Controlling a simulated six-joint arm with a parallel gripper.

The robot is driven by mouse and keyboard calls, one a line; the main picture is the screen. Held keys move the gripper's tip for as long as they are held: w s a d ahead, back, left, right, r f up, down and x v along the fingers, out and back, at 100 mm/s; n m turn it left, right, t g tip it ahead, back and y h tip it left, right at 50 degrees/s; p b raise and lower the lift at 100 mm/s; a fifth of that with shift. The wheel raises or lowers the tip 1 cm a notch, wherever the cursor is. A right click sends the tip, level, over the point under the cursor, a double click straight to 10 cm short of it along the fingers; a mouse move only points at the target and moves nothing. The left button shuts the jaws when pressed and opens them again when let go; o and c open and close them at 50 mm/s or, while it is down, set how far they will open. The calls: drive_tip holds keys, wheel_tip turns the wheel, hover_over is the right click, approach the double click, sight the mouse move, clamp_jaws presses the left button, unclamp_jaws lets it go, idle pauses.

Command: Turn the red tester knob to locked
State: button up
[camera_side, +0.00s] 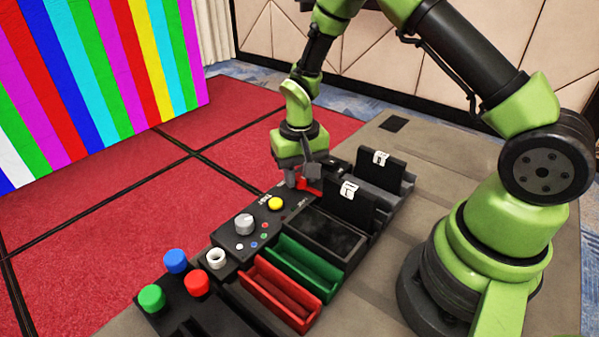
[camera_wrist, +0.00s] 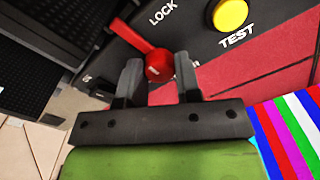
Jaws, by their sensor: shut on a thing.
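The red tester knob (camera_wrist: 159,66) shows in the wrist view between the two fingers of my gripper (camera_wrist: 159,78). Its red lever arm (camera_wrist: 131,35) points up and left, to the left of the printed word LOCK (camera_wrist: 163,12). In the side view my gripper (camera_side: 299,183) is down at the far end of the black panel, with the red knob (camera_side: 311,187) partly hidden by it. My gripper is shut on the knob. Another label beside the right finger is mostly covered.
A yellow TEST button (camera_wrist: 231,14) is close by; it also shows in the side view (camera_side: 275,203). A grey dial (camera_side: 244,223), coloured buttons, a red bin (camera_side: 270,303) and a green bin (camera_side: 297,275) are nearer. Black card holders (camera_side: 352,203) stand right of my gripper.

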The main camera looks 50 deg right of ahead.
drive_tip(key=shift+m, duration=0.4)
drive_tip(key=o, duration=0.9)
drive_tip(key=shift+r, duration=0.1)
wheel_tip(320, 180, up, 10)
drive_tip(key=shift+f, duration=0.1)
wheel_tip(320, 180, up, 12)
drive_tip(key=n+t, duration=0.1)
drive_tip(key=t, duration=0.3)
hover_over(300, 176)
drive_tip(key=s+a, duration=0.3)
drive_tip(key=s, duration=0.4)
drive_tip(key=s+r+t, duration=0.1)
drive_tip(key=s, duration=0.2)
drive_tip(key=s+a+r+n+t+y, duration=0.1)
drive_tip(key=s, duration=0.3)
drive_tip(key=s+r+t+y, duration=0.1)
drive_tip(key=s, duration=0.3)
drive_tip(key=shift+a+r+n, duration=0.4)
